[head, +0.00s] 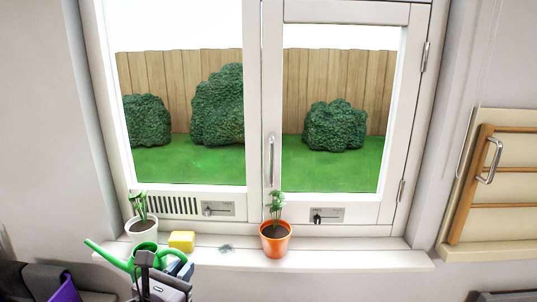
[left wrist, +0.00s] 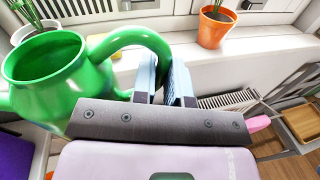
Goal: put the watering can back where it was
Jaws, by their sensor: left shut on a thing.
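The green watering can (head: 144,247) is in front of the window sill in the head view, at the lower left, its spout pointing left. In the left wrist view the can (left wrist: 62,75) fills the left side, open top facing up. My left gripper (left wrist: 166,75) is shut on its curved green handle (left wrist: 135,36). The same gripper (head: 178,266) in the head view partly hides the can's lower part. Whether the can touches the sill cannot be told. My right gripper is in neither view.
The white sill (head: 345,253) holds a plant in a white pot (head: 142,229), a yellow sponge-like block (head: 181,241), a small grey-blue patch (head: 226,248) and a plant in an orange pot (head: 275,240). The sill is clear right of the orange pot. A radiator (left wrist: 228,100) is below.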

